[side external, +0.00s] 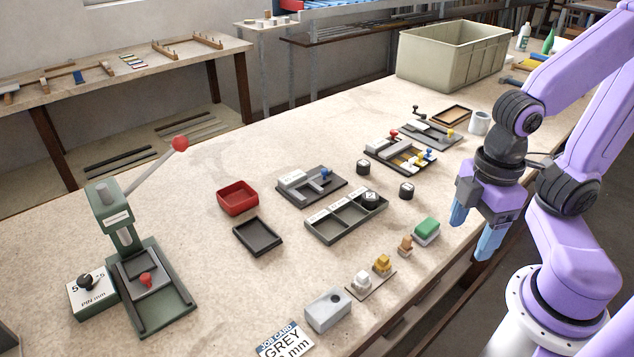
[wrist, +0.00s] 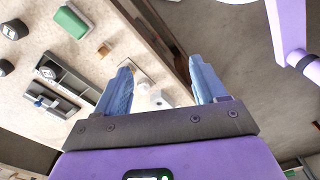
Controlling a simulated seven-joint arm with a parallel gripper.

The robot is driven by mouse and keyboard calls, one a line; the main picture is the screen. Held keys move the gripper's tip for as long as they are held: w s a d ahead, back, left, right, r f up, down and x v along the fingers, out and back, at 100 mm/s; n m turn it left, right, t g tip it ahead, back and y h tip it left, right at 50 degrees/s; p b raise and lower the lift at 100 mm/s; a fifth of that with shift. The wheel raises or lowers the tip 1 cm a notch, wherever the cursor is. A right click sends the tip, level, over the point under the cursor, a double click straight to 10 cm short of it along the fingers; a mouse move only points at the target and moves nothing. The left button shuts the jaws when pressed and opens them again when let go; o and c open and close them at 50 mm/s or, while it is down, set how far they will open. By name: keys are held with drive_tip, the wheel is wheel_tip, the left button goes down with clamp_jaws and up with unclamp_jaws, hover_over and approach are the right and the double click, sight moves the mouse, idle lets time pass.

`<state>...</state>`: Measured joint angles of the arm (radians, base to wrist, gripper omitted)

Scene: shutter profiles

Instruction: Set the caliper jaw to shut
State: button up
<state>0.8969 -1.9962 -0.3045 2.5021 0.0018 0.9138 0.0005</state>
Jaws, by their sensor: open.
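A dark plate with pale grey blocks and a blue knob (side external: 325,174) looks like the caliper, lying mid-table in the side external view. I cannot tell how wide the gap at its jaw is. What seems to be the same blue-knobbed fixture shows at the lower left of the wrist view (wrist: 45,103). My gripper (side external: 474,228) is open and empty, with blue fingers pointing down near the table's right edge, well to the right of the caliper. In the wrist view, its two fingers (wrist: 160,67) stand wide apart with nothing between them.
A compartment tray (side external: 347,219) with a dark knobbed piece lies beside the caliper. A red bin (side external: 237,198), black tray (side external: 258,237) and green press (side external: 150,280) stand left. A green-topped block (side external: 427,229) is near my gripper. More knobbed fixtures (side external: 400,155) sit behind.

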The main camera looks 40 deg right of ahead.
drive_tip(key=shift+c, duration=0.3)
drive_tip(key=c, duration=0.4)
drive_tip(key=w+a+r+m, duration=0.2)
drive_tip(key=w+a+m, duration=0.1)
drive_tip(key=w, duration=0.3)
drive_tip(key=w+a+r+m, duration=0.1)
drive_tip(key=w+a+m, duration=0.15)
drive_tip(key=w, duration=0.35)
drive_tip(key=m, duration=1.6)
hover_over(324, 170)
wheel_tip(324, 170, down, 16)
drive_tip(key=shift+d+f, duration=0.1)
drive_tip(key=shift+f, duration=0.1)
clamp_jaws()
